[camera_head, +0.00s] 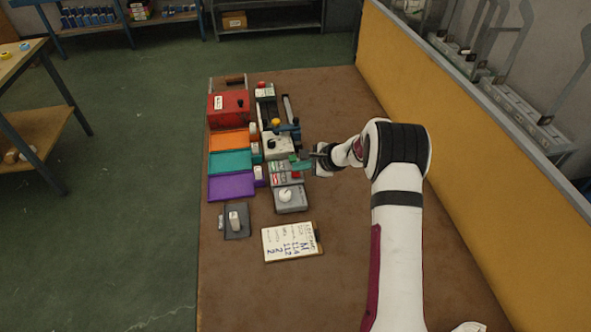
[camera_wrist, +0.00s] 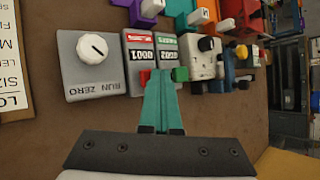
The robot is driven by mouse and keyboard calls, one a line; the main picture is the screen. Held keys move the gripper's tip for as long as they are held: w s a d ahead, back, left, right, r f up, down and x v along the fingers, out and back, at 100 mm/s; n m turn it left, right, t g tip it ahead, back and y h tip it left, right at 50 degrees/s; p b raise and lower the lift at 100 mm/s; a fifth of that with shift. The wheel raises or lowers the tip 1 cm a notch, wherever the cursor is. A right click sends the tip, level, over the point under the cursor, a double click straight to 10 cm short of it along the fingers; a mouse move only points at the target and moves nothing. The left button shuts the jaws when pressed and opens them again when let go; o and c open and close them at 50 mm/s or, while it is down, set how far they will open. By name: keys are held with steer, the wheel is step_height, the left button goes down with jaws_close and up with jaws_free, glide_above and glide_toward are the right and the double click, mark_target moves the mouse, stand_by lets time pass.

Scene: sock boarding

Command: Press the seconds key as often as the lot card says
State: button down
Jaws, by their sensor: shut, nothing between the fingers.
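The counter box (camera_head: 279,174) has a red-labelled window (camera_wrist: 139,54) that seems to read 0001 and a green-labelled window (camera_wrist: 167,54) that seems to read 0002. The lot card (camera_head: 290,242) lies on the bench with handwritten numbers, the bottom ones looking like 2. Its edge shows in the wrist view (camera_wrist: 12,70).
A grey box with a white RUN/ZERO knob (camera_wrist: 92,48) stands beside the counters. Orange, teal and purple trays (camera_head: 231,187) and a red box (camera_head: 228,108) lie to the left. A yellow panel (camera_head: 450,95) borders the bench at right. The front of the brown bench (camera_head: 245,295) is clear.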

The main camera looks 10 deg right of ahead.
steer(key=shift+r, duration=1.1)
steer(key=shift+r, duration=2.5)
stand_by(0.3)
step_height(320, 180, up, 4)
steer(key=shift+f, duration=0.1)
steer(key=shift+f, duration=0.15)
glide_above(299, 174)
steer(key=shift+f, duration=4.3)
